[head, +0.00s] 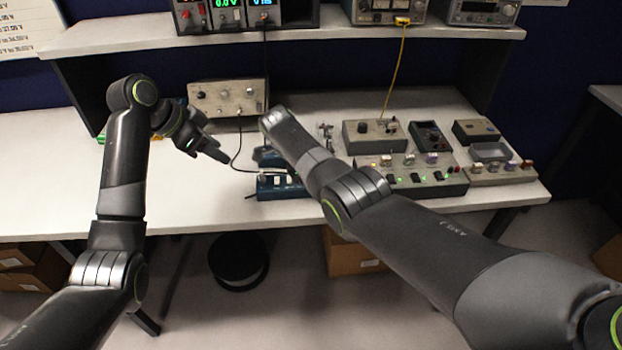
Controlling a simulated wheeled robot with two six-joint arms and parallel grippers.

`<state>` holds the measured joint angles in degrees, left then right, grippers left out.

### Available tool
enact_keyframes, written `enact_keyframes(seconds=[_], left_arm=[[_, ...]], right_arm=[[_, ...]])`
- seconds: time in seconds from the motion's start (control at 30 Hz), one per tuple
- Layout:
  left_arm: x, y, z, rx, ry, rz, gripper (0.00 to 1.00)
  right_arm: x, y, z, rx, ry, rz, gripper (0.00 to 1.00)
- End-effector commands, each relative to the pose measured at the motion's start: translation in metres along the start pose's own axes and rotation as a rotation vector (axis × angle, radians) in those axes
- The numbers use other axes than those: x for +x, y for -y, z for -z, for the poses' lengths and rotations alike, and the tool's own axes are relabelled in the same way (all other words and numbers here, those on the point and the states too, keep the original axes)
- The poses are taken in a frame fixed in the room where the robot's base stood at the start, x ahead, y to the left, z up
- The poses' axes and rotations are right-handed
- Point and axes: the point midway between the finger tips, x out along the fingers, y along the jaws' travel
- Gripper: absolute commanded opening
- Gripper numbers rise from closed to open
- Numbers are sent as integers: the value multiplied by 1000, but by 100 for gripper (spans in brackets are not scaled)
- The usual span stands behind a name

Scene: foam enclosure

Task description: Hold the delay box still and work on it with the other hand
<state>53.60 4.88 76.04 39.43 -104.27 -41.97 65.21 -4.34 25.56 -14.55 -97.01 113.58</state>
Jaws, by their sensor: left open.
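A blue box with white switches (281,187) lies near the front edge of the bench, partly covered by my right arm. I cannot tell for certain which unit is the delay box; no label is readable. My left gripper (217,151) is open and empty, above the bench to the left of the blue boxes and apart from them.
A beige instrument (228,98) stands behind my left gripper, with a black cable running forward. Several grey boxes and a switch panel (424,181) fill the right side. An upper shelf (140,37) carries more instruments. The bench's left part (180,200) is clear.

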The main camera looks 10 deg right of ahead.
Motion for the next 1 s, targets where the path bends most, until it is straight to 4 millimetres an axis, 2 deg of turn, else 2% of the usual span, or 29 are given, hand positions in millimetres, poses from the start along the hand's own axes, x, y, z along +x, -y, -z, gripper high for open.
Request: enact_keyframes(seconds=[0.13, 0.4, 0.43, 0.6, 0.87, 1.0], left_arm=[[-12, 0, 0, 0, 0, 1, 43], [-14, 0, 0, 0, 0, 0, 43], [-14, 0, 0, 0, 0, 0, 43], [-14, 0, 0, 0, 0, 0, 43], [-13, 0, 0, 0, 0, 0, 43], [-13, 0, 0, 0, 0, 0, 43]], right_arm=[[0, 0, 0, 0, 0, 0, 19], [0, 0, 0, 0, 0, 0, 19], [0, 0, 0, 0, 0, 0, 57], [0, 0, 0, 0, 0, 0, 80], [0, 0, 0, 0, 0, 0, 82], [-9, 1, 0, 0, 1, 3, 82]])
